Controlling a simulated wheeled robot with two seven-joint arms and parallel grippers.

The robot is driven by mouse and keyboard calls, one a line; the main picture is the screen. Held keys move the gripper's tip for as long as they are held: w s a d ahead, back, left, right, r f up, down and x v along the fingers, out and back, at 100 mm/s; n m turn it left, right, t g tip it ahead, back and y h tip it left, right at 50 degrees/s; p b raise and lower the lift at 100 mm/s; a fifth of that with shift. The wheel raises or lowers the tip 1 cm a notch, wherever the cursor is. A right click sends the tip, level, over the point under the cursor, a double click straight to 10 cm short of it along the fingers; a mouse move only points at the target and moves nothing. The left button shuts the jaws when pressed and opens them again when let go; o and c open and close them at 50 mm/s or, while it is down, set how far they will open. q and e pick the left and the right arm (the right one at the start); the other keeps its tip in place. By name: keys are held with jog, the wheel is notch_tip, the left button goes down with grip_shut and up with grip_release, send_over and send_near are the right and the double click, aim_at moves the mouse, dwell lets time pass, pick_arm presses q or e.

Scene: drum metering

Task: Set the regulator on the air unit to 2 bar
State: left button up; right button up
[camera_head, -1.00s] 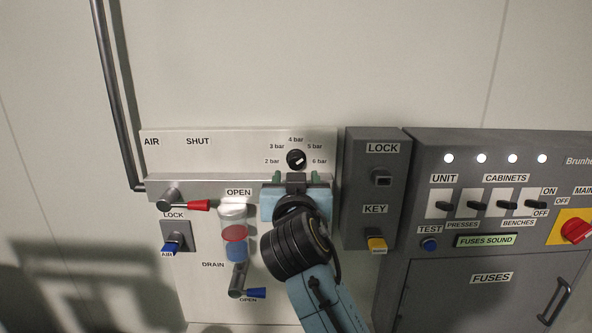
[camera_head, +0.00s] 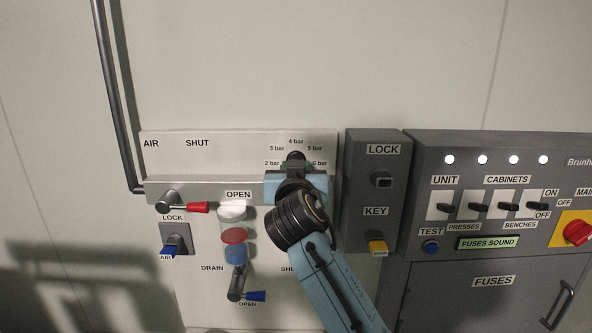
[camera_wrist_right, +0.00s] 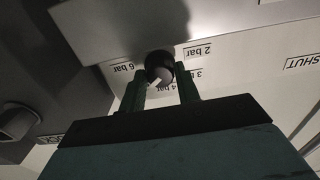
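The regulator knob (camera_head: 296,157) is a small round black dial on the air unit's upper panel, ringed by labels from 2 bar to 6 bar. My right gripper (camera_wrist_right: 161,77) reaches it from below, one green finger on each side, and looks shut on it with no clear gap. In the right wrist view, which is upside down, the knob (camera_wrist_right: 160,64) shows a pale mark at its lower left, roughly between the 4 bar and 6 bar labels. The 5 bar label is hidden there. My left gripper is not in view.
A red-handled lever (camera_head: 186,207), a blue lock tab (camera_head: 172,247), a filter bowl (camera_head: 234,238) and a blue drain lever (camera_head: 250,296) sit left of my right arm. A grey lock box (camera_head: 373,220) stands close on the right, beside the fuse cabinet (camera_head: 480,300).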

jog(key=c, duration=0.4)
jog(key=n+p, duration=0.3)
jog(key=n, duration=2.7)
jog(key=shift+r, duration=0.2)
jog(key=shift+n, duration=0.4)
